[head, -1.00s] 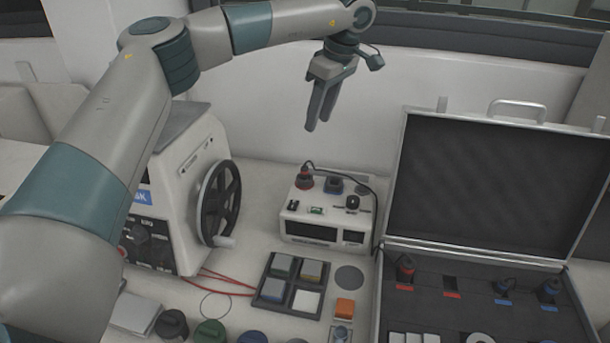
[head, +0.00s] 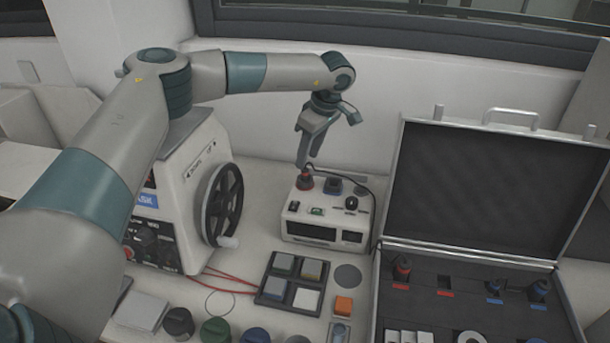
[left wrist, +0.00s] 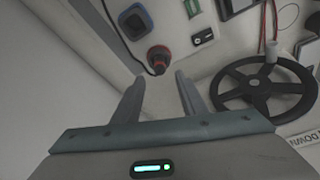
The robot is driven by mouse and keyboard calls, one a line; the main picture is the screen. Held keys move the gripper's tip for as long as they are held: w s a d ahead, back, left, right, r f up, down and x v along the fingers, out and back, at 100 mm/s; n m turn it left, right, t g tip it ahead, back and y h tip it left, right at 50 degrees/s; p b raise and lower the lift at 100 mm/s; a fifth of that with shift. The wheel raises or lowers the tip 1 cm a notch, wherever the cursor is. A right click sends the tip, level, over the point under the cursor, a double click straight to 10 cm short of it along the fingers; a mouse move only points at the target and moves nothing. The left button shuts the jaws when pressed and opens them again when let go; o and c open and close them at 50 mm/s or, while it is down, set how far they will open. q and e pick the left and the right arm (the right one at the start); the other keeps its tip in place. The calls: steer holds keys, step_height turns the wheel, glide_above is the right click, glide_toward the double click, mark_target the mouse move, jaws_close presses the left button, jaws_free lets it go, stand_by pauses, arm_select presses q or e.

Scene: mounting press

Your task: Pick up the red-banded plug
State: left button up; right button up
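A dark plug with a red band (head: 305,183) stands upright in the top of a white box (head: 326,225), at its left rear. A black cable runs from it. In the left wrist view the red-banded plug (left wrist: 158,57) lies just beyond the fingertips, roughly centred between them. My left gripper (head: 303,163) points down close above the plug; it also shows in the left wrist view (left wrist: 159,80), with its fingers apart and nothing between them. My right gripper is not in view.
A blue-grey socket or plug (head: 332,187) sits beside the red-banded plug. The press with its black handwheel (head: 218,205) stands left of the box. The case's raised lid (head: 480,190) rises at right. A button tray (head: 268,297) lies in front.

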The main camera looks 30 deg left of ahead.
mark_target(306, 169)
arm_select(q)
steer(key=p+x, duration=0.2)
steer(key=x, duration=0.1)
steer(key=p+x, duration=0.1)
steer(key=shift+d+f, duration=0.3)
steer(key=shift+f, duration=0.05)
steer(key=shift+a+f, duration=0.1)
steer(key=shift+f, duration=0.25)
jaws_close()
